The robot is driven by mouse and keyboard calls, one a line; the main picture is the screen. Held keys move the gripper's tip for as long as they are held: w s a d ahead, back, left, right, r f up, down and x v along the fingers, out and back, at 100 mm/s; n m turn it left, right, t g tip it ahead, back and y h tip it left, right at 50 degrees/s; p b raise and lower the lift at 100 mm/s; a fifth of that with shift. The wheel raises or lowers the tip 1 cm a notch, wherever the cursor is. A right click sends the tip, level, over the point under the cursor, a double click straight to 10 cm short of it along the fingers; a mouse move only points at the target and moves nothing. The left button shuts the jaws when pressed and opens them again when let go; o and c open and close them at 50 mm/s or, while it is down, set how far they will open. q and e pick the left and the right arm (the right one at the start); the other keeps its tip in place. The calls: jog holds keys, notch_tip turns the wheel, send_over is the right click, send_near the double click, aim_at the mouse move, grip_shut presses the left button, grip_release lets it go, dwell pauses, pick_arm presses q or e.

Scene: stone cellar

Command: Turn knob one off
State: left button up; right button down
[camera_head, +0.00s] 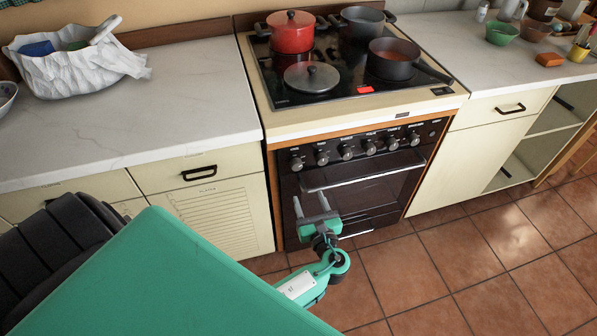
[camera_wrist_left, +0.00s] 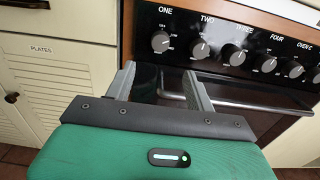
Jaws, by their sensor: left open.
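Knob one (camera_head: 296,163) is the leftmost round silver knob on the black oven panel. In the left wrist view it sits under the label "ONE" (camera_wrist_left: 160,42); I cannot clearly tell which way its pointer is turned. My left gripper (camera_head: 310,198) is open and empty in front of the oven, below the knob row. In the left wrist view its fingers (camera_wrist_left: 160,72) point toward the panel, just below knob one and apart from it. My right gripper is not in view.
Several more knobs, including knob two (camera_wrist_left: 201,50), continue to the right. The oven handle (camera_head: 365,172) runs below them. A red pot (camera_head: 291,32), dark pans and a lid stand on the hob. The tiled floor (camera_head: 440,270) at right is clear.

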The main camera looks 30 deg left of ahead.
aim_at(297, 168)
pick_arm(q)
jog(key=p+x, duration=0.1)
jog(key=x, duration=1)
jog(key=shift+w+a, duration=0.3)
jog(key=shift+f, duration=0.1)
jog(key=c, duration=1)
